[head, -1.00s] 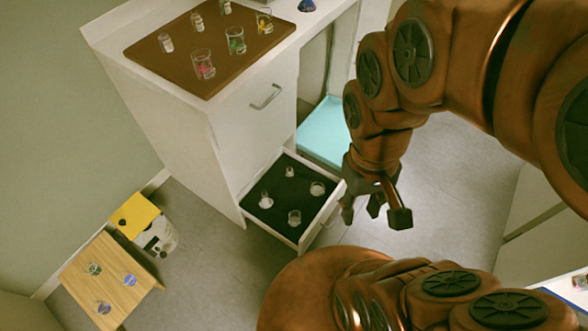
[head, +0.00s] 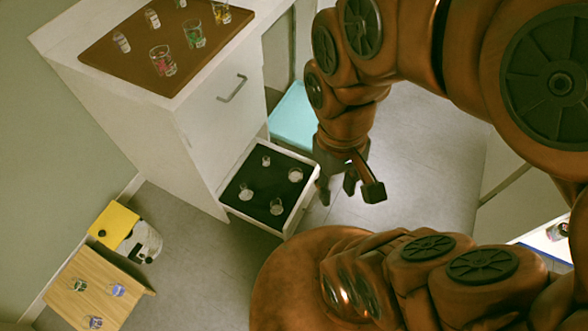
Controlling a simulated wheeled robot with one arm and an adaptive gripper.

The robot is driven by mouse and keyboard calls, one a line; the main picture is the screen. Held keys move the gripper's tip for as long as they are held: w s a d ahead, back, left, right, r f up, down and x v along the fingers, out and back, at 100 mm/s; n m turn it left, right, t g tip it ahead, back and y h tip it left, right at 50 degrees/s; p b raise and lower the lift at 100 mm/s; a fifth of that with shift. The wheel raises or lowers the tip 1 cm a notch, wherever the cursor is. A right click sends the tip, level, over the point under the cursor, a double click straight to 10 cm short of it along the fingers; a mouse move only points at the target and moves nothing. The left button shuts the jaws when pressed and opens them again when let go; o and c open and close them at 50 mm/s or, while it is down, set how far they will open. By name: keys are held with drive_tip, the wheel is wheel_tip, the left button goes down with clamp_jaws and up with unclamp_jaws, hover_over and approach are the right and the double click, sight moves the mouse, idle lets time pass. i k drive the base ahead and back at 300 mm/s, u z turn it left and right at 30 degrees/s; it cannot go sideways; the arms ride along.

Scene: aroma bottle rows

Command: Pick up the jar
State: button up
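Several small clear glass jars stand in the open drawer (head: 254,219) with a dark lining. One jar (head: 295,174) is at the right, one (head: 276,206) at the front, one (head: 245,192) at the left and a smaller one (head: 266,160) at the back. I cannot tell which of them is the task's jar. My gripper (head: 345,196) hangs just right of the drawer's front, with its fingers spread and nothing between them. It is apart from the jars.
Glasses and small bottles stand on a brown board (head: 120,65) on the white cabinet (head: 150,115). A wooden table (head: 75,305) with glasses and a yellow item (head: 114,226) are at lower left. A light blue surface (head: 294,118) lies behind the drawer.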

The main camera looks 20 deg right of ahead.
sight(295, 169)
drive_tip(key=z, duration=1.75)
drive_tip(key=i, duration=0.7)
drive_tip(key=u, duration=4.1)
